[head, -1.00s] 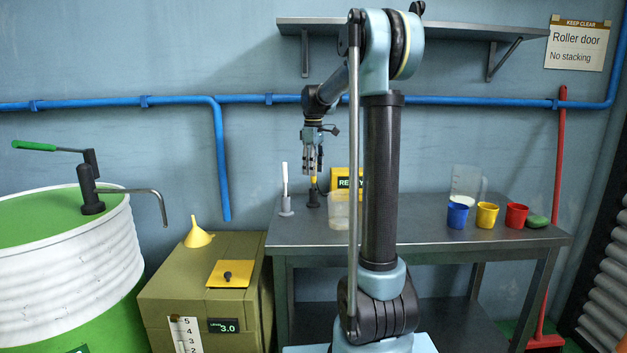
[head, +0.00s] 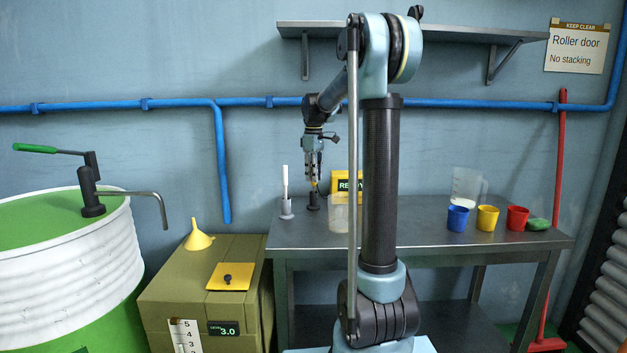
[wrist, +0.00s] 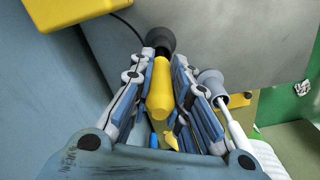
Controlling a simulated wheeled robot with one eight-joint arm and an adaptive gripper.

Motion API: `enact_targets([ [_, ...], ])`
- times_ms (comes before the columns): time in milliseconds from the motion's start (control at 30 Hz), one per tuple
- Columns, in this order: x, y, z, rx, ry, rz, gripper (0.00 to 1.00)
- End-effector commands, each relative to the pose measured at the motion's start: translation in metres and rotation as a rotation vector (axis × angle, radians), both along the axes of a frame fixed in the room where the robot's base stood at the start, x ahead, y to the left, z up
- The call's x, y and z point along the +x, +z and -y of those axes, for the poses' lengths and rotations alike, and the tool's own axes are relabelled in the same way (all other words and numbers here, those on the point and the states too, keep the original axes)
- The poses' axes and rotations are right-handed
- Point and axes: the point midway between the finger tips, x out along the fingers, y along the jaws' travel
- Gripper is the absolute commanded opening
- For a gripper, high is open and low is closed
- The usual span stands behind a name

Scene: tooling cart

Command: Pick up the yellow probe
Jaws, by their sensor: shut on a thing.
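The yellow probe (wrist: 160,88) shows in the wrist view between the two fingers of my gripper (wrist: 163,68), which is shut on it. Its far end meets a dark round holder (wrist: 155,41). In the head view my gripper (head: 314,182) points down over the dark holder (head: 314,201) on the metal table. Only a sliver of yellow shows there between the fingers. I cannot tell whether the probe's tip is still inside the holder.
A white stick in a grey holder (head: 286,208) stands close to the left. Blue, yellow (head: 487,218) and red cups stand farther right, with bare table between.

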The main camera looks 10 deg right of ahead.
Motion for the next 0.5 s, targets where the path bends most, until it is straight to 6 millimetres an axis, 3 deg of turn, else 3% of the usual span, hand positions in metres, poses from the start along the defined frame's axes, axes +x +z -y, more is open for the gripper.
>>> enact_targets([
  [167, 0.0, 0.016, 0.0, 0.0, 0.0, 0.0, 0.0],
  [500, 0.0, 0.074, 0.0, 0.0, 0.0, 0.0, 0.0],
])
